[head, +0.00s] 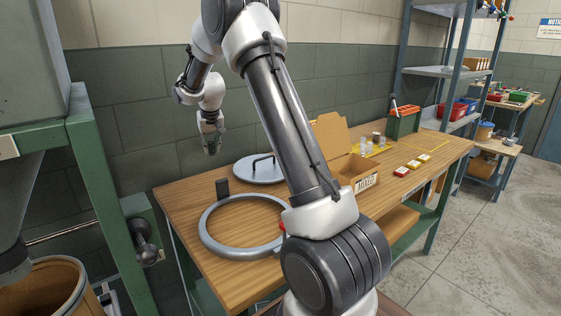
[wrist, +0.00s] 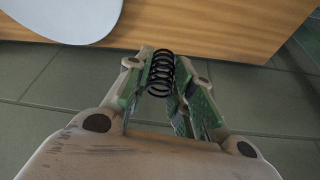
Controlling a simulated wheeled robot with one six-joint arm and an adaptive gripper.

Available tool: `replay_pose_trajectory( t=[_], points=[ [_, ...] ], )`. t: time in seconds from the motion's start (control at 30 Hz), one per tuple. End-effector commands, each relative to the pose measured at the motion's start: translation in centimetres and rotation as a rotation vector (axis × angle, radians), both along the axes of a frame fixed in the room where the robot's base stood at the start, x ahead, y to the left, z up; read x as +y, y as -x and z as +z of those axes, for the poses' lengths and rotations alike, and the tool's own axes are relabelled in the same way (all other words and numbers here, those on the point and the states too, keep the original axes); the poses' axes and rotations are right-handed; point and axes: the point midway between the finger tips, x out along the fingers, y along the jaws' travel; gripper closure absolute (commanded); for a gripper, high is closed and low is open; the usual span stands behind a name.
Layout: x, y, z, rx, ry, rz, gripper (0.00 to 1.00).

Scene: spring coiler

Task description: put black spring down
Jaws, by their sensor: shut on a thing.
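The black spring (wrist: 161,73) is a small open coil held between the fingertips of my gripper (wrist: 160,85) in the wrist view. The gripper is shut on it, and the coil stands out past the fingertips. In the head view my gripper (head: 210,143) hangs fingers down near the back wall, above and behind the rear left edge of the wooden workbench (head: 180,205). The spring is too small to make out clearly there.
A grey ring (head: 212,243) and a round grey lid with a handle (head: 258,168) lie on the bench. An open cardboard box (head: 358,170), small coloured containers (head: 402,172) and a green caddy (head: 402,122) stand farther right. A green machine frame (head: 95,190) stands left.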

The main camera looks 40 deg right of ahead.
Motion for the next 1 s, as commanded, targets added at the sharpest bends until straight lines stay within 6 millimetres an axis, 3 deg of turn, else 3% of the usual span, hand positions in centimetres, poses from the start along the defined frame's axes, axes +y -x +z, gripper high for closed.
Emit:
replay_pose_trajectory(
  t=[0.07, 0.3, 0.7, 1.0],
  points=[
    [0.0, 0.0, -0.4, 0.002, 0.000, 0.000, 0.97],
    [0.0, 0.1, -4.8, 0.003, 0.001, 0.001, 0.97],
    [0.0, 0.1, -9.5, 0.003, 0.001, 0.001, 0.97],
    [0.0, 0.0, -10.1, 0.000, 0.000, 0.000, 0.97]
  ],
)
